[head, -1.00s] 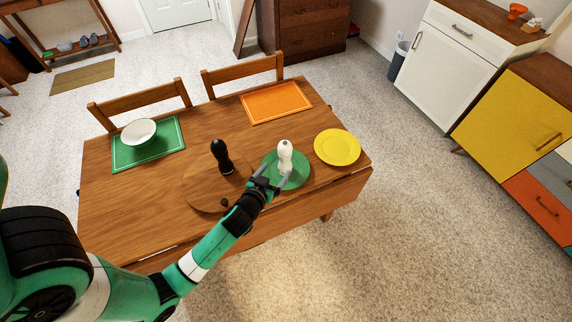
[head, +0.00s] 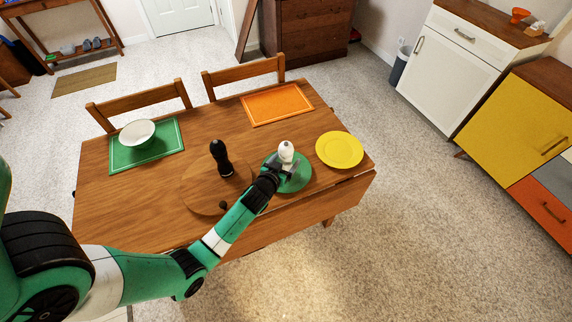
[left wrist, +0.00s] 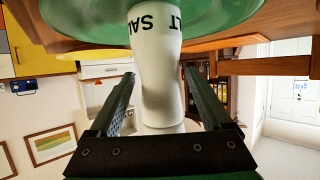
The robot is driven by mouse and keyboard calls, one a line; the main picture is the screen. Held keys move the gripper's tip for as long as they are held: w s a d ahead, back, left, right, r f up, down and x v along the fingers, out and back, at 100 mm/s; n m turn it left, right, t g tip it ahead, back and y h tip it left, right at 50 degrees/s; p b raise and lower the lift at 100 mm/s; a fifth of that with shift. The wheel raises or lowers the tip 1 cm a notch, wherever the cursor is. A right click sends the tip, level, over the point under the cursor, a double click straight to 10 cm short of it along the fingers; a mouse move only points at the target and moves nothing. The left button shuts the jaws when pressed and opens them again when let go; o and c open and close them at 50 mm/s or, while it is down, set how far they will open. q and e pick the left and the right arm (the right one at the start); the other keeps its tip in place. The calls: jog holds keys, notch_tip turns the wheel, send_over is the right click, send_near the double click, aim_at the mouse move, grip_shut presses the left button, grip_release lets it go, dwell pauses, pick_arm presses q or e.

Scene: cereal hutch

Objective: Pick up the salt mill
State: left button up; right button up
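The white salt mill (head: 286,150) stands upright on a green plate (head: 300,184) near the front right of the table. My left gripper (head: 280,168) is at the mill, with its fingers around the body. In the left wrist view, which is upside down, the mill (left wrist: 158,60) shows its black SALT lettering. The open fingers of my left gripper (left wrist: 159,78) lie on either side of it, with a small gap visible at the left finger. Contact on the right side is hard to tell. My right gripper is not in view.
A black mill (head: 221,160) stands on a round wooden board (head: 200,196) left of the plate. A yellow plate (head: 340,149) lies to the right. An orange placemat (head: 277,104) and a white bowl (head: 137,132) on a green placemat (head: 168,138) are farther back.

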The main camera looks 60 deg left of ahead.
aim_at(284, 150)
pick_arm(q)
grip_shut()
jog(key=shift+r, duration=0.15)
jog(key=r+p, duration=0.1)
jog(key=r, duration=0.1)
jog(key=r+p, duration=0.1)
jog(key=r, duration=0.1)
jog(key=shift+s+d+r+p, duration=0.1)
jog(key=shift+s+d+p, duration=0.1)
jog(key=shift+p, duration=0.15)
jog(key=s+d+r+p, duration=0.1)
jog(key=r+p, duration=0.1)
jog(key=r, duration=0.1)
jog(key=s+d+r, duration=0.1)
jog(key=shift+s+d+r+p, duration=0.3)
jog(key=shift+d+r+p, duration=0.05)
jog(key=shift+p, duration=0.05)
jog(key=p+v, duration=0.1)
jog(key=v, duration=0.9)
jog(key=shift+d, duration=0.4)
